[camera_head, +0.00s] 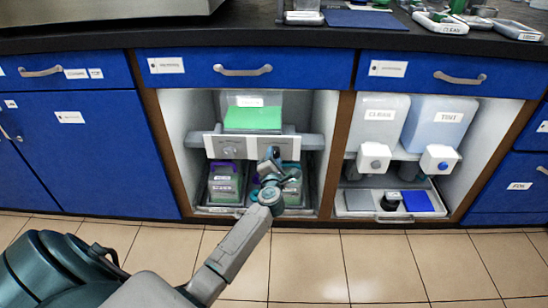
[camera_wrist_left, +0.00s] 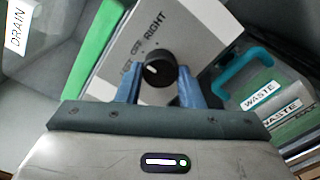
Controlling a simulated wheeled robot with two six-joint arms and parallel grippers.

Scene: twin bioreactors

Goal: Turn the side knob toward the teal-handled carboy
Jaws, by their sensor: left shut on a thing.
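The side knob (camera_wrist_left: 161,72) is a round black knob on a pale panel (camera_wrist_left: 195,40) marked with LEFT, OFF and RIGHT. Its white mark points up and left in the wrist view, on the side of the LEFT and OFF lettering. My left gripper (camera_wrist_left: 158,88) has its blue fingers on either side of the knob and is shut on it. In the head view the gripper (camera_head: 269,160) covers the knob. The teal-handled carboy (camera_head: 292,187) stands below, partly behind my arm; its teal handle (camera_wrist_left: 243,68) shows in the wrist view. My right gripper is out of view.
A purple-handled carboy (camera_head: 224,180) stands left of the teal one in the open bay. A second panel with a knob (camera_head: 228,150) is to the left. A tank with green liquid (camera_head: 253,116) sits above. The right bay holds two containers (camera_head: 380,112). The floor in front is clear.

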